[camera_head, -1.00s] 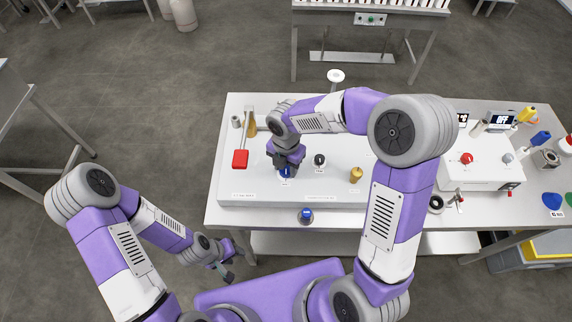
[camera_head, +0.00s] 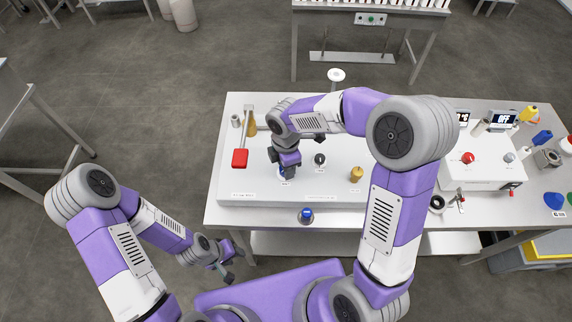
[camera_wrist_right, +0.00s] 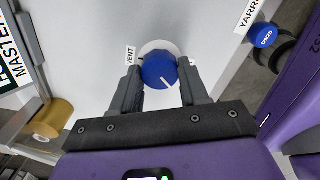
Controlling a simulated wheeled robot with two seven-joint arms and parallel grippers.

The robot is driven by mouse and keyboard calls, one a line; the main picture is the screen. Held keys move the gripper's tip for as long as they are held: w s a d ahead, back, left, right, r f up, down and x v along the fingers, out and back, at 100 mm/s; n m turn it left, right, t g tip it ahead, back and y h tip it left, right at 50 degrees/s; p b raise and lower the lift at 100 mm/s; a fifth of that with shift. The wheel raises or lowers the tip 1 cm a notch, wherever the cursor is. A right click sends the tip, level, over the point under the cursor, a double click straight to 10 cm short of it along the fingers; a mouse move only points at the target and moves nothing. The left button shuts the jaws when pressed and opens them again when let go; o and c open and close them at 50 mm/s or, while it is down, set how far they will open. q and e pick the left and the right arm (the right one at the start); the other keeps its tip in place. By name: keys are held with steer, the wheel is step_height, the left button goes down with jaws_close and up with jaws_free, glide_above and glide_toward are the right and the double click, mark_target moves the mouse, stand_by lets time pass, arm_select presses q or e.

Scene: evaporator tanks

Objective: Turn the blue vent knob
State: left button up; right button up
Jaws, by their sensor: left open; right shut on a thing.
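The blue vent knob (camera_wrist_right: 160,70), with a white pointer line and a VENT label (camera_wrist_right: 131,57) beside it, sits between the fingers of my right gripper (camera_wrist_right: 160,86) in the wrist view. The fingers are shut on it. In the head view my right gripper (camera_head: 288,168) points down onto the white panel (camera_head: 225,188) and hides most of this knob. My left gripper (camera_head: 228,268) is open and empty, low at the left, off the table's front edge.
A red-handled lever (camera_head: 240,158) stands left of my right gripper. A black knob (camera_head: 320,160) and a brass knob (camera_head: 356,175) stand to its right. Another blue knob (camera_head: 306,215) is at the front edge. A white box (camera_head: 485,175) stands at the right.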

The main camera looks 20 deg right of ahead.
steer(key=m+b, duration=0.1)
steer(key=m, duration=1)
steer(key=shift+b, duration=0.3)
steer(key=m, duration=0.3)
steer(key=shift+m, duration=0.3)
steer(key=m, duration=0.9)
steer(key=shift+r+m, duration=0.1)
steer(key=shift+m, duration=1.9)
steer(key=o, duration=1.1)
steer(key=shift+c, duration=0.2)
